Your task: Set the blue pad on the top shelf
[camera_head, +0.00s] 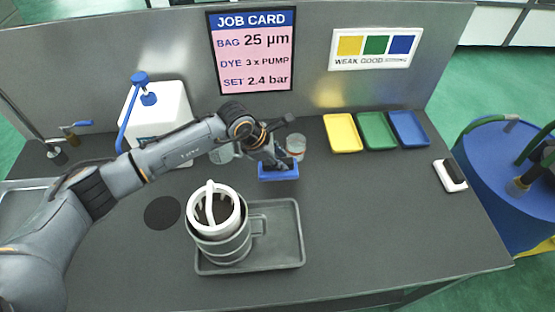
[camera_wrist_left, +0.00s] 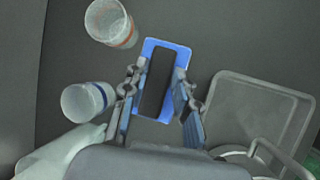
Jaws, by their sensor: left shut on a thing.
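A blue pad (camera_head: 278,173) shows under my left gripper (camera_head: 272,160) in the head view, over the grey bench behind the tray. In the left wrist view the blue pad (camera_wrist_left: 170,50) has a dark block (camera_wrist_left: 157,82) along its middle, between the fingers of my left gripper (camera_wrist_left: 158,95). The left gripper is shut on it. I cannot tell whether the pad touches the bench. My right gripper is not in view. No top shelf shows in either view.
Two clear cups (camera_head: 296,147) (camera_head: 222,153) stand close by the left gripper. A grey tray (camera_head: 286,245) with a metal jug (camera_head: 222,248) is in front. Yellow, green and blue trays (camera_head: 342,133) and a black-and-white block (camera_head: 450,175) lie right. A white container (camera_head: 172,112) stands left.

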